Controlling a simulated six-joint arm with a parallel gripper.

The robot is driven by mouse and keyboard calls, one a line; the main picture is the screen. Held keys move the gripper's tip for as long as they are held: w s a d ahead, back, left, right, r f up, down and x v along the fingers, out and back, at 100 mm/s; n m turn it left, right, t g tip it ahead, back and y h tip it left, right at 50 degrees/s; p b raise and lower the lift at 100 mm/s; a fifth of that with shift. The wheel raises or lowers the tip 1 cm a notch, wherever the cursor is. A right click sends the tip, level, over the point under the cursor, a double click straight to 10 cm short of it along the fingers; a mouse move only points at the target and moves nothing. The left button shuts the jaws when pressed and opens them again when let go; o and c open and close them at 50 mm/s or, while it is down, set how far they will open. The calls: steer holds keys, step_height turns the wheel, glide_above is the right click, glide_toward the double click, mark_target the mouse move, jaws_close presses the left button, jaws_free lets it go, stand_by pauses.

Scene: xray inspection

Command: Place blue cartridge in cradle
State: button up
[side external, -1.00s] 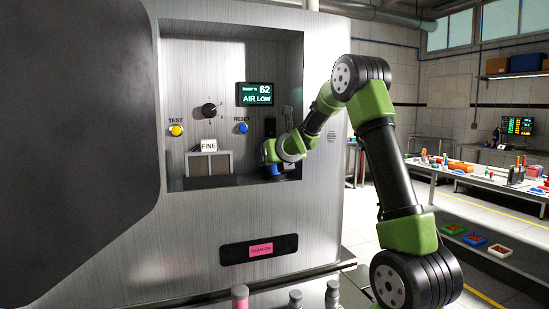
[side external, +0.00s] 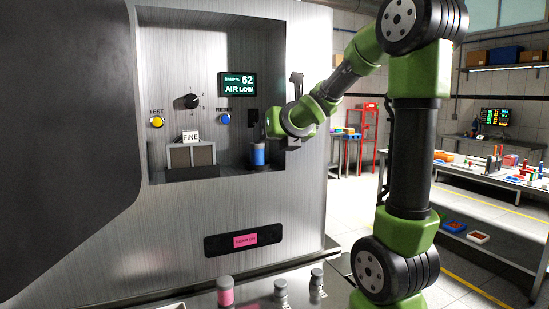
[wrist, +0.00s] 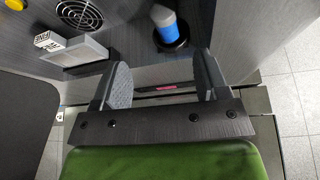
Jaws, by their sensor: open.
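The blue cartridge (side external: 258,156) stands upright at the right end of the recess in the steel cabinet. In the wrist view the blue cartridge (wrist: 166,27) has a grey top and stands in a round black seat (wrist: 174,41), which looks like the cradle. How deeply it sits there cannot be told. My gripper (wrist: 160,78) is open and empty, its two grey fingers spread wide. The cartridge lies beyond the fingertips, apart from them. In the side view my gripper (side external: 270,126) is just above and right of the cartridge, its fingers partly hidden.
A grey box with a FINE tag (side external: 190,153) stands left in the recess. A TEST button (side external: 157,123), knob, RESET button (side external: 223,118) and screen (side external: 238,84) reading AIR LOW are on the back wall. A pink cartridge (side external: 225,292) and two grey-topped ones stand in front.

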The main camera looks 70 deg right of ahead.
steer(key=s+a+f+m+g+y, duration=0.1)
steer(key=s+a+m+y, duration=0.2)
steer(key=a+m, duration=0.5)
steer(key=s+a+f+m+g+y, duration=0.1)
steer(key=s+a+f+m+y, duration=0.1)
steer(key=a+m, duration=0.7)
steer(key=s+a+f+m+g+y, duration=0.1)
steer(key=s+a+m+y, duration=0.3)
steer(key=a+m, duration=0.5)
steer(key=f+m+y, duration=0.1)
steer(key=m, duration=0.3)
steer(key=shift+s+y, duration=0.4)
